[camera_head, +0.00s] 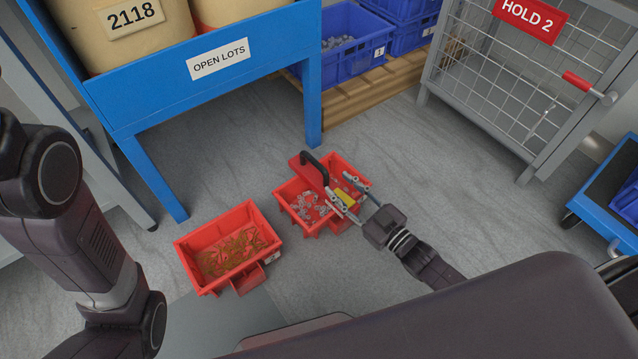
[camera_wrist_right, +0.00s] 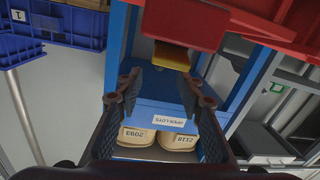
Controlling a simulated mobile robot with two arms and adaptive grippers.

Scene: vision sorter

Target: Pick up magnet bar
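The magnet bar, a red bar (camera_head: 298,166) with a black arched handle (camera_head: 316,166), stands at a red bin (camera_head: 290,203) of grey metal bits. A yellow part (camera_head: 345,198) shows near it, between my right fingers. My right gripper (camera_head: 338,184) is open over the bin's right side, with its fingers pointing at the bar. In the right wrist view a red block (camera_wrist_right: 187,22) with a yellow end (camera_wrist_right: 172,56) is just beyond the open fingertips (camera_wrist_right: 163,88), apparently not gripped. Whether the bar rests on the rim or inside is unclear. My left gripper is out of view.
A second red bin (camera_head: 215,235) with brownish pieces stands to the left. A blue table (camera_head: 150,90) labelled OPEN LOTS, a pallet (camera_head: 375,88) with blue bins (camera_head: 350,60) and a wire cage (camera_head: 500,75) stand behind. The floor between is clear.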

